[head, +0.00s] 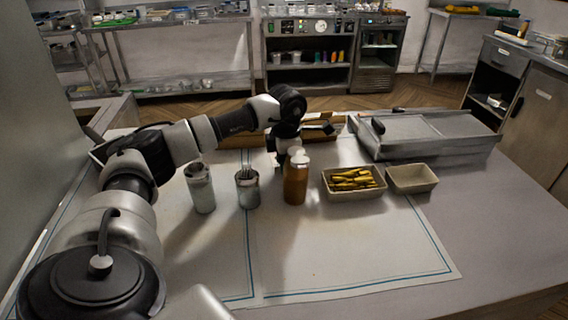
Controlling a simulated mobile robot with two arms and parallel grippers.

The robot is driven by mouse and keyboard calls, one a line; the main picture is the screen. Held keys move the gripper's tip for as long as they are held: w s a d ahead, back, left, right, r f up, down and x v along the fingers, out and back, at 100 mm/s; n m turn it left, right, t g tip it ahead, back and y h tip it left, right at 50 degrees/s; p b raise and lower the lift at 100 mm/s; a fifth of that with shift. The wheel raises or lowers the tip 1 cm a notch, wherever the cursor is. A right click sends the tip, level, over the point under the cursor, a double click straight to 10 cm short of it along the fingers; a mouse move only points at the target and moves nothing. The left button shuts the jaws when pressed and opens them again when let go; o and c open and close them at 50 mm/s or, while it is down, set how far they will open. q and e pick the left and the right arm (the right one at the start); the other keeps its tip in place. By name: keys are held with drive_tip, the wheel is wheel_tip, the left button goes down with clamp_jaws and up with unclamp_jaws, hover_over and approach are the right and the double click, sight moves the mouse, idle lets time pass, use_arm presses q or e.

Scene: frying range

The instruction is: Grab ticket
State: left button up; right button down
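My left arm reaches in from the left over the table, and its wrist bends down at the middle. My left gripper (283,158) points down behind the orange-brown bottles (296,180). The bottles hide part of it, so I cannot tell whether its fingers are open or shut, or whether it holds anything. I cannot make out a ticket in this view. My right gripper is not in view.
A white mat (340,265) with blue border lines covers the table's middle, its front bare. A pale canister (200,190), a metal cup (247,190), a basket of yellow food (352,192) and an empty basket (412,179) stand there. A steel unit (430,145) is behind.

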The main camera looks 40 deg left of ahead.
use_arm(q)
drive_tip(key=shift+f, duration=0.15)
clamp_jaws()
idle(0.4)
